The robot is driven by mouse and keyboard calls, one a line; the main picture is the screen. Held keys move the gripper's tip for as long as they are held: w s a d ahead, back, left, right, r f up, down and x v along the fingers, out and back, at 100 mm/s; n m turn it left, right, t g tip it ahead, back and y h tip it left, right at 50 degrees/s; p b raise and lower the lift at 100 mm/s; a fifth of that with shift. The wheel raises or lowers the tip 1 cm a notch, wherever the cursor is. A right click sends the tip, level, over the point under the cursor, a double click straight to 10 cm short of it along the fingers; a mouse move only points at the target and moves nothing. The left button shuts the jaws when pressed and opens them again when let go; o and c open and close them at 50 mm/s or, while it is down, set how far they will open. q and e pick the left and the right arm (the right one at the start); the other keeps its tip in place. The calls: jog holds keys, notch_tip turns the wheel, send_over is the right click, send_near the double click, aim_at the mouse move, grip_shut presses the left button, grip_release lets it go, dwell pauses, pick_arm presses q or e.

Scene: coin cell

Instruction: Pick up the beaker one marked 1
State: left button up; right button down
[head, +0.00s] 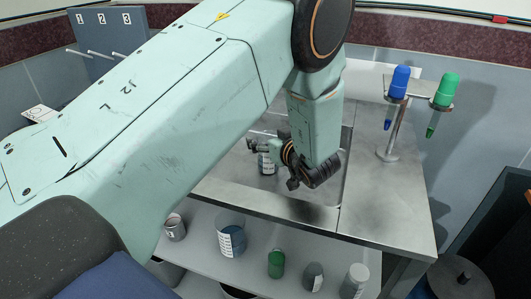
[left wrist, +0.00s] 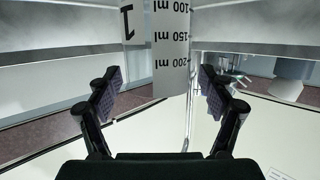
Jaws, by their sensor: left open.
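Beaker one (left wrist: 172,50) shows in the left wrist view as a pale cylinder with a black 1 and ml marks; it appears upside down there. In the head view a small labelled vessel (head: 266,166) stands in the sink area, partly hidden by my gripper, and appears to be the same beaker. My left gripper (head: 272,163) is at this beaker. In the left wrist view its two fingers (left wrist: 160,88) are spread wide, with the beaker between or just beyond them; I see no finger touching it. My right gripper is not in view.
A stand (head: 391,147) with blue and green capped tubes is on the counter at right. A shelf (head: 200,262) below holds a large beaker (head: 231,240), a green bottle (head: 276,264) and grey containers. A numbered peg board (head: 108,40) is at back left. The counter's front right is clear.

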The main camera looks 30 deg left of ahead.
pick_arm(q)
jog(key=shift+w+a+f, duration=0.25)
jog(key=shift+a, duration=0.1)
jog(key=shift+s+d+r, duration=0.15)
jog(key=shift+d+r, duration=0.1)
jog(key=shift+d, duration=0.2)
jog(key=c, duration=0.3)
jog(key=shift+c, duration=0.8)
jog(key=shift+a+f, duration=0.15)
jog(key=shift+a, duration=0.1)
jog(key=shift+c, duration=1.4)
jog(key=shift+d, duration=0.15)
jog(key=c, duration=0.9)
